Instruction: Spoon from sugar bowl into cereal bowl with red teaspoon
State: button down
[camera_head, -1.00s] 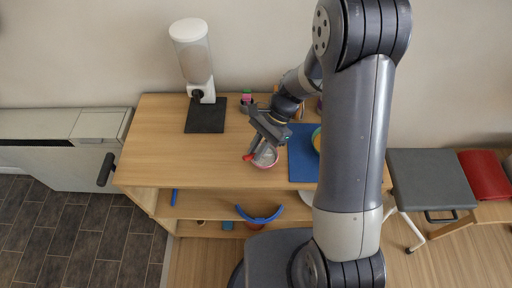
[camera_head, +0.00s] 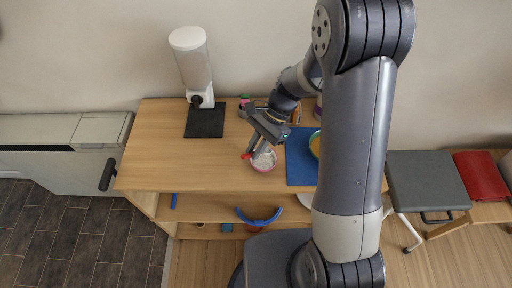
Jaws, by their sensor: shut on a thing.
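A small pink-rimmed bowl with white contents (camera_head: 265,161) stands near the front edge of the wooden counter; it looks like the sugar bowl. My gripper (camera_head: 257,143) is right above it, shut on the red teaspoon (camera_head: 246,156), whose red part shows at the left of the jaws. The rest of the spoon is hidden or too small to tell. A bowl with yellow-orange contents (camera_head: 315,146), which may be the cereal bowl, stands on a blue mat (camera_head: 299,168) to the right, partly hidden by my arm.
A white dispenser (camera_head: 192,62) stands on a dark mat (camera_head: 205,121) at the back left. Small items (camera_head: 245,104) stand at the back behind my gripper. The counter's left part (camera_head: 160,160) is clear. A grey stool (camera_head: 427,181) stands at the right.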

aim_at(246, 154)
jog(key=a+t+h, duration=0.1)
jog(key=s+t+h+p, duration=0.1)
jog(key=shift+s+a+r+h+p, duration=0.25)
jog(key=shift+a+r+h+p, duration=0.05)
jog(key=shift+a+r, duration=0.1)
jog(key=shift+s+a+t+h+p, duration=0.25)
jog(key=shift+a+t+h+p, duration=0.1)
jog(key=shift+t+h+p, duration=0.35)
jog(key=shift+f, duration=0.1)
